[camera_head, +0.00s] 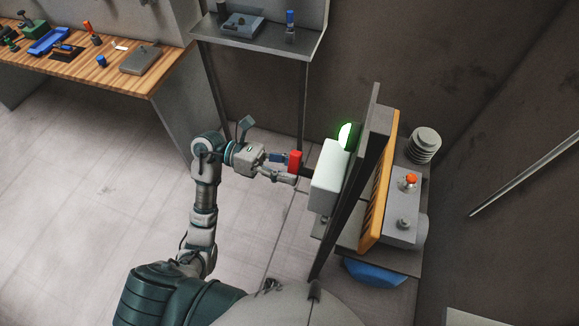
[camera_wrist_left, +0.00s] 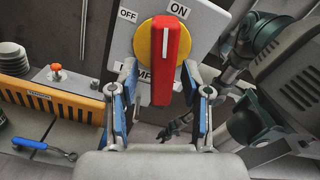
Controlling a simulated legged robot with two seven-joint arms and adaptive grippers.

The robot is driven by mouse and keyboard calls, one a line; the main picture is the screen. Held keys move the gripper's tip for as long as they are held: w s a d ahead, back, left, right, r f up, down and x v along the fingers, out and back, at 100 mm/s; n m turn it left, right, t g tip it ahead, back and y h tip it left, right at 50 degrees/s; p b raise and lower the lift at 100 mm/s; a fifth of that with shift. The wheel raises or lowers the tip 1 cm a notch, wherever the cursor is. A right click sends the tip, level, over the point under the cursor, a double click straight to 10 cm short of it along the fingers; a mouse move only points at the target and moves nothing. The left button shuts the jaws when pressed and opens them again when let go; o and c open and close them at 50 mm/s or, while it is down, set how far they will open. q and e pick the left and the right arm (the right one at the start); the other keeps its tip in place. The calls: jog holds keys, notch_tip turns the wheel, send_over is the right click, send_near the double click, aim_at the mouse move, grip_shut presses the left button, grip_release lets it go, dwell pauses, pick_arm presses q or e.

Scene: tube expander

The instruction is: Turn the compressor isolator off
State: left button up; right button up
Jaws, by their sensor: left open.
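The compressor isolator is a pale grey box (camera_head: 330,176) on a dark upright panel. In the left wrist view its face (camera_wrist_left: 205,22) carries OFF and ON labels and a red handle (camera_wrist_left: 163,60) on a yellow disc (camera_wrist_left: 142,42). The handle stands near upright in that view, its top end nearer ON than OFF. The red handle also shows in the head view (camera_head: 295,162). My left gripper (camera_wrist_left: 165,105) is open, with one finger on each side of the handle's lower end; contact is unclear. A dark gripper, seemingly my right one (camera_wrist_left: 175,130), is small and unclear behind.
A green lamp (camera_head: 346,136) glows above the box. Behind the panel are an orange grille (camera_head: 380,190) and a grey unit with an orange-red button (camera_head: 410,181). A wooden workbench (camera_head: 150,85) with tools and a metal shelf (camera_head: 265,32) stand farther back. The floor at left is clear.

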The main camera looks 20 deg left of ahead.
pick_arm(q)
jog(key=shift+c, duration=1.2)
jog(key=c, duration=0.4)
jog(key=shift+s+d, duration=0.1)
jog(key=shift+d, duration=0.1)
grip_shut()
